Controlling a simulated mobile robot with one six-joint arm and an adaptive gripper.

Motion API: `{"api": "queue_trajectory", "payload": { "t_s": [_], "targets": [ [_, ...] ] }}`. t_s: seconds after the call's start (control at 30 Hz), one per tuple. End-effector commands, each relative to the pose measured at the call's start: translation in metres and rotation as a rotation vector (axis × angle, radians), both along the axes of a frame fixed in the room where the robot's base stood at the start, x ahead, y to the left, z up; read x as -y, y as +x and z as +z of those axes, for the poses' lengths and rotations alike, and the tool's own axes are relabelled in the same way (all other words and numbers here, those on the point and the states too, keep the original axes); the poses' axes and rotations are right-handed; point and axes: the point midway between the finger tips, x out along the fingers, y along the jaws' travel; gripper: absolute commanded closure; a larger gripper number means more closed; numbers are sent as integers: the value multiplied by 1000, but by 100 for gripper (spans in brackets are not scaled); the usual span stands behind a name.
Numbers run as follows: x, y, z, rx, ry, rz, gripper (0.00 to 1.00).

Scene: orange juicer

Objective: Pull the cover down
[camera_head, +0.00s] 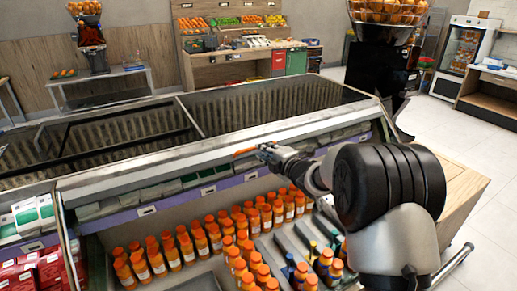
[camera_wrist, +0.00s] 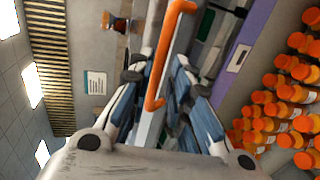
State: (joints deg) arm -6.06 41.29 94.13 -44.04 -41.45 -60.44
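An orange handle (camera_head: 243,153) sits on the pale front top edge of the refrigerated display case (camera_head: 150,172). It probably belongs to the cover; no lowered cover sheet shows, and the bottle shelves are exposed. My gripper (camera_head: 266,152) is at this edge, close to the handle's right end. In the wrist view, the orange handle (camera_wrist: 168,50) runs lengthwise between the two spread fingers of my gripper (camera_wrist: 158,75). The fingers look open, with gaps beside the handle. I cannot tell whether either finger touches it.
Several orange juice bottles (camera_head: 200,243) stand in the case below. A purple shelf strip (camera_head: 180,200) runs under the edge. Fruit shelves (camera_head: 235,35) stand at the back, and a juicer (camera_head: 380,45) stands behind my arm. Tiled floor is clear at the right.

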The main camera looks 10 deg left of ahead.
Motion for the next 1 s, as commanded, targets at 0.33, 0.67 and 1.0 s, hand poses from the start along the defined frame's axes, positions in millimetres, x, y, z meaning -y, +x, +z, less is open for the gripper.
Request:
{"api": "queue_trajectory", "payload": {
  "t_s": [0.33,0.67,1.0],
  "targets": [
    [-26,39,-10,1,-1,0,81],
    [-29,43,-11,-1,-1,-1,81],
    [-29,43,-11,-1,-1,-1,100]
  ]
}}
